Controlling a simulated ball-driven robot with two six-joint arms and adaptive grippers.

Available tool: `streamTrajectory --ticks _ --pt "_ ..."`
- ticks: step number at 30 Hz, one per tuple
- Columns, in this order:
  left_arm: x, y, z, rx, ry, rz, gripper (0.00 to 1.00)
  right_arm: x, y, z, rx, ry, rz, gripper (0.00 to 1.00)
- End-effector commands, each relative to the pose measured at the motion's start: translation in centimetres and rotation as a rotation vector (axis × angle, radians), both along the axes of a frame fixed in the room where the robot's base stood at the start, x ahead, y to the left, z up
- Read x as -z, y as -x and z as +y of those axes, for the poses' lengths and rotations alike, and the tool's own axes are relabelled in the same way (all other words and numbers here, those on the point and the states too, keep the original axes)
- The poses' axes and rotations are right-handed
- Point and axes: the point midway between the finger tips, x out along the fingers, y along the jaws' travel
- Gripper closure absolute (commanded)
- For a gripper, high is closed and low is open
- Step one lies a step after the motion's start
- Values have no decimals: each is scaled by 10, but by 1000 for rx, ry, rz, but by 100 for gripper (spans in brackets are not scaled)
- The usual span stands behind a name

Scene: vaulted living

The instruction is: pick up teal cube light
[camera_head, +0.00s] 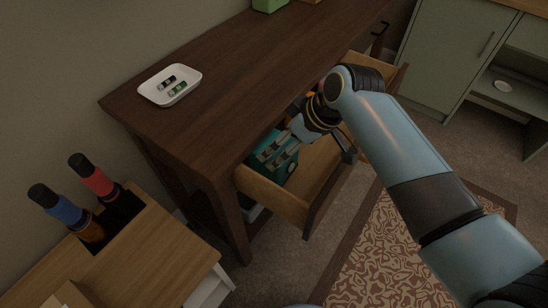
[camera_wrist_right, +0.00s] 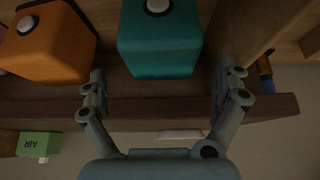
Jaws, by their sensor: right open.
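The teal cube light (camera_wrist_right: 160,52), with a round white button on one face, is in the upper middle of the right wrist view. My right gripper (camera_wrist_right: 163,72) is open and empty; its two fingers show on either side of the cube in that view, with gaps between. In the head view, my right gripper (camera_head: 320,142) reaches down over the open drawer (camera_head: 272,196) of the dark table. A teal boxy thing (camera_head: 262,152) shows in that drawer, partly covered by the gripper; I cannot tell if it is the same cube. My left gripper is not in view.
An orange cube (camera_wrist_right: 52,45) with a pale button stands left of the teal cube. A white tray (camera_head: 152,94) with small items sits on the dark tabletop (camera_head: 232,82). The drawer walls are close around my right gripper.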

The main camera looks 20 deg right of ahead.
Motion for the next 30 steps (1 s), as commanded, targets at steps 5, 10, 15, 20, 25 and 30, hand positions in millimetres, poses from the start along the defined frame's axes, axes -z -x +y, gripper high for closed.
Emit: streamTrajectory --ticks 5,10,15,20,25,30 --pt "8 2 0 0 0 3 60 25 -10 9 1 0 1 0" --pt "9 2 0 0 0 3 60 29 -12 11 1 1 1 0" --pt "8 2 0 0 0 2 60 28 -12 11 1 1 1 5" --pt "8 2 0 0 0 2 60 28 -12 11 1 1 1 26" --pt "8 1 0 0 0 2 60 28 -12 11 1 1 1 48" --pt "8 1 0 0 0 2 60 28 -12 11 1 0 0 69"
